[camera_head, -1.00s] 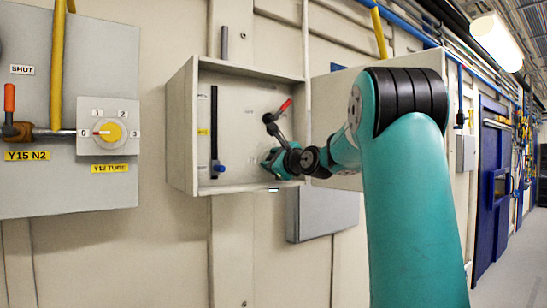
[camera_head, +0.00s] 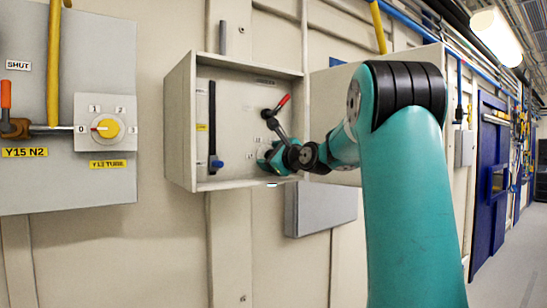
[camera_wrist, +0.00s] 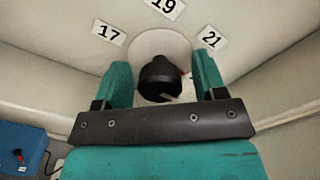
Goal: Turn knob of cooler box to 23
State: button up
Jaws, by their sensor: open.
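The open box (camera_head: 246,184), apparently the cooler box, is on the wall at the middle of the head view. My gripper (camera_head: 268,156) reaches inside, at its lower right. In the wrist view my gripper (camera_wrist: 162,70) has its two teal fingers apart, one on each side of a black knob (camera_wrist: 160,76). Gaps show beside the knob, so the fingers do not grip it. The knob sits on a pale round dial (camera_wrist: 160,42) with labels 17, 19 and 21. A small red mark shows at its right, near 21. The knob's pointer is otherwise unclear.
A red-handled lever (camera_head: 275,112) stands just above my gripper in the box. A black bar with a blue end (camera_head: 214,140) is at the left inside. A blue object (camera_wrist: 20,148) shows lower left.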

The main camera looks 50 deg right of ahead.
jog(key=shift+s, duration=0.1)
jog(key=b+v, duration=0.8)
jog(key=v, duration=0.9)
jog(key=shift+s, duration=0.1)
